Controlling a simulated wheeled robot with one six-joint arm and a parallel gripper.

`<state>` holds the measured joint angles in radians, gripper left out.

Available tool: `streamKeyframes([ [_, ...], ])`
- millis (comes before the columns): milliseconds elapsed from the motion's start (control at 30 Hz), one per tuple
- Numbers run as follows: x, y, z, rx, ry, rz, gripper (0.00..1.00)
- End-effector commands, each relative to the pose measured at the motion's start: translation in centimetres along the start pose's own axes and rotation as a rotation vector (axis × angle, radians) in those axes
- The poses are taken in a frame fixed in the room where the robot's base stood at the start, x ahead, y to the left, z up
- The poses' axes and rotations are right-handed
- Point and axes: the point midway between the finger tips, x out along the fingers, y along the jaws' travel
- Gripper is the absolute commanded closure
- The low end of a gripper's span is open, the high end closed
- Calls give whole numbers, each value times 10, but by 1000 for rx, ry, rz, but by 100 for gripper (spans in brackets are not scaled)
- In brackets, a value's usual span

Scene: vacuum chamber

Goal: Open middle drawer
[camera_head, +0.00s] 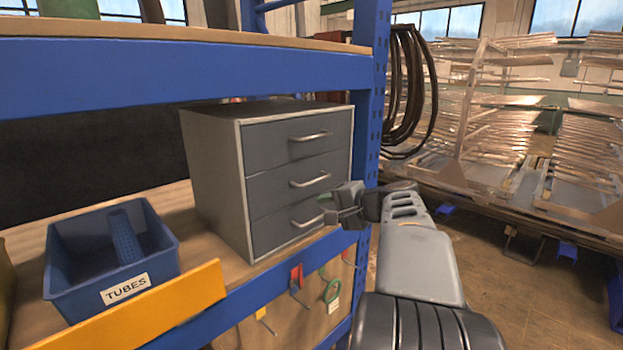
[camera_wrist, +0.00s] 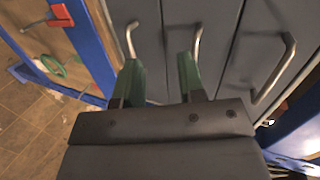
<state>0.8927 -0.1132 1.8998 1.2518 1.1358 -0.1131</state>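A grey cabinet (camera_head: 215,180) with three closed drawers stands on the shelf. The middle drawer (camera_head: 270,193) has a silver bar handle (camera_head: 310,181). In the wrist view the cabinet appears turned sideways, with the middle handle (camera_wrist: 197,42) just beyond the right fingertip and the bottom handle (camera_wrist: 131,38) near the left fingertip. My gripper (camera_head: 328,207) is in front of the cabinet's lower right, partly covering the bottom drawer (camera_head: 275,230). Its green-padded fingers (camera_wrist: 160,68) are apart with nothing between them. Whether a fingertip touches a handle I cannot tell.
A blue TUBES bin (camera_head: 110,255) stands left of the cabinet behind a yellow board (camera_head: 140,312). A blue rack post (camera_head: 368,110) rises just right of the cabinet. Tools (camera_head: 330,290) hang below the shelf. Open floor (camera_head: 510,290) lies to the right.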

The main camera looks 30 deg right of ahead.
Motion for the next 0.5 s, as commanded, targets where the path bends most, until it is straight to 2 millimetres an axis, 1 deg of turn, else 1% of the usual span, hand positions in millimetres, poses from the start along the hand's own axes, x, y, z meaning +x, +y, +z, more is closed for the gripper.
streamKeyframes([
  [33, -12, -7, -19, 28, 37, -46, 64],
  [100, -24, -16, -36, 53, 72, -102, 64],
  [167, -30, -20, -46, 67, 92, -135, 64],
  [233, -30, -24, -53, 74, 104, -159, 64],
  [367, -16, -29, -57, 80, 107, -170, 64],
  [500, 11, -34, -60, 80, 106, -168, 64],
])
